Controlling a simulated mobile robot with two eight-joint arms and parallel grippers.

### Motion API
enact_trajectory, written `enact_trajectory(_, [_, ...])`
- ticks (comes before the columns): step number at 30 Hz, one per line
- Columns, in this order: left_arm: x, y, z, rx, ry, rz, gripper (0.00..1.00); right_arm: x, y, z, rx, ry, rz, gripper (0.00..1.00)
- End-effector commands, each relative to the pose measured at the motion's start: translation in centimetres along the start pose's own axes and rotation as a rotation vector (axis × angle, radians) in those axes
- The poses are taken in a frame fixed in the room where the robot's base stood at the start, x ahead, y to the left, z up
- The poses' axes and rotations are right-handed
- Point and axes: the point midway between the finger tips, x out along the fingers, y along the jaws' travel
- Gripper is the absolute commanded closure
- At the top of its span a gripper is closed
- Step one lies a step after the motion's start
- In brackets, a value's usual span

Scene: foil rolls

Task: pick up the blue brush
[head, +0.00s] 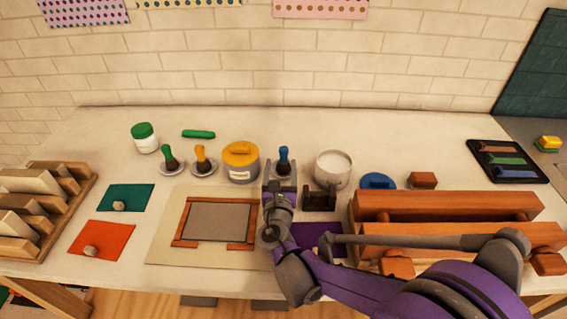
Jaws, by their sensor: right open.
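The blue brush (284,155) stands upright near the middle of the table in the head view. Its blue handle shows just beyond my right gripper, and its lower part is hidden behind the gripper. My right gripper (282,168) is open and very close to the brush on its near side; I cannot tell whether the brush is between the fingers. My right arm comes in from the lower right. My left gripper is not in view.
A yellow-lidded jar (241,172) stands left of the brush, and an open white jar (333,171) stands right. Yellow (201,155) and green (167,154) brushes stand farther left. A wooden frame (182,222) lies in front. Wooden beams (440,202) fill the right side.

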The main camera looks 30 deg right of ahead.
Motion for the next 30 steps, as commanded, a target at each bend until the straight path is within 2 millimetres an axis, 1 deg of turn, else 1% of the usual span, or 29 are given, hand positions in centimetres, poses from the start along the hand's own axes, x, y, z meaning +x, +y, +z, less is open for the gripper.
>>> enact_trajectory(1, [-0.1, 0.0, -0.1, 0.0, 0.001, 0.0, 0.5, 1.0, -0.1, 0.1, 0.0, -0.001, -0.004, 0.3])
enact_trajectory(3, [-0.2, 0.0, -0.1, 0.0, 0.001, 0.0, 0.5, 2.0, -0.1, 0.1, 0.002, 0.0, -0.003, 0.3])
enact_trajectory(11, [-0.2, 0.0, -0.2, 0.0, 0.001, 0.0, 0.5, 4.2, -0.2, 0.1, 0.001, 0.0, -0.002, 0.3])
enact_trajectory(15, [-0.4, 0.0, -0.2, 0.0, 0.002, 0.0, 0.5, 6.4, -0.6, 0.1, 0.002, 0.0, -0.003, 0.3])
enact_trajectory(19, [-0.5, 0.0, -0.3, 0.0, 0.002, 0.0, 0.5, 8.0, -0.6, 0.1, 0.001, -0.001, -0.003, 0.3])
enact_trajectory(22, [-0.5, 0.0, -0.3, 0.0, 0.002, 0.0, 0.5, 8.6, -0.6, 0.1, 0.002, 0.0, -0.001, 0.3])
enact_trajectory(28, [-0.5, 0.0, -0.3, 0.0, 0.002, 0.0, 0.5, 8.6, -0.6, 0.1, 0.003, 0.0, 0.0, 0.3])
enact_trajectory(29, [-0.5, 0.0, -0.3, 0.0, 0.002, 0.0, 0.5, 8.6, -0.6, 0.0, 0.002, 0.0, 0.0, 0.32])
enact_trajectory(30, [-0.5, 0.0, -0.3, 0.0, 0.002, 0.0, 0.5, 8.6, -0.6, 0.1, 0.002, 0.0, 0.0, 0.39])
